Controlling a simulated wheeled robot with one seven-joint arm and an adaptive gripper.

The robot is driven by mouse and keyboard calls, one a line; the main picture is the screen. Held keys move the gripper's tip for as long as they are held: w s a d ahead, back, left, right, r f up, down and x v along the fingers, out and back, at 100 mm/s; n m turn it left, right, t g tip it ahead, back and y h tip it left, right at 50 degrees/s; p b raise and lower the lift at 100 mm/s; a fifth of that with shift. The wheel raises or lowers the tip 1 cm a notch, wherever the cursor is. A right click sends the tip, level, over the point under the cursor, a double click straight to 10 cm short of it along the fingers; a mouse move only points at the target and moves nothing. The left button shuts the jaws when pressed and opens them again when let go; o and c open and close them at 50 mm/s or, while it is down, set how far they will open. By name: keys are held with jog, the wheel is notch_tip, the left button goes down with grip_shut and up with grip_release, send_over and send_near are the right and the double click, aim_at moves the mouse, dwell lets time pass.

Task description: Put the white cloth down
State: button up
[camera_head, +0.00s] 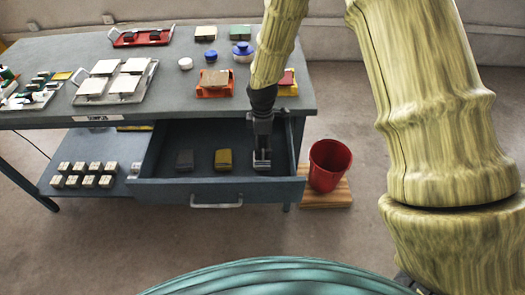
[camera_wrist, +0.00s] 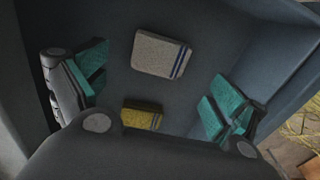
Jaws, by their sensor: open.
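The white cloth, a pale folded pad with dark blue stripes along one edge (camera_wrist: 160,54), lies flat on the drawer floor in the wrist view. My gripper (camera_wrist: 155,92) is open, its teal-padded fingers wide apart on either side of the cloth in the picture and not touching it. In the head view my gripper (camera_head: 262,160) points down inside the right part of the open drawer (camera_head: 215,190). There it largely hides the cloth.
The yellow cloth also shows in the wrist view (camera_wrist: 141,118). The drawer walls are close to the right.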

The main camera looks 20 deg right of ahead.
aim_at(263, 157)
jog(key=shift+r+b, duration=0.3)
jog(key=shift+r, duration=1.85)
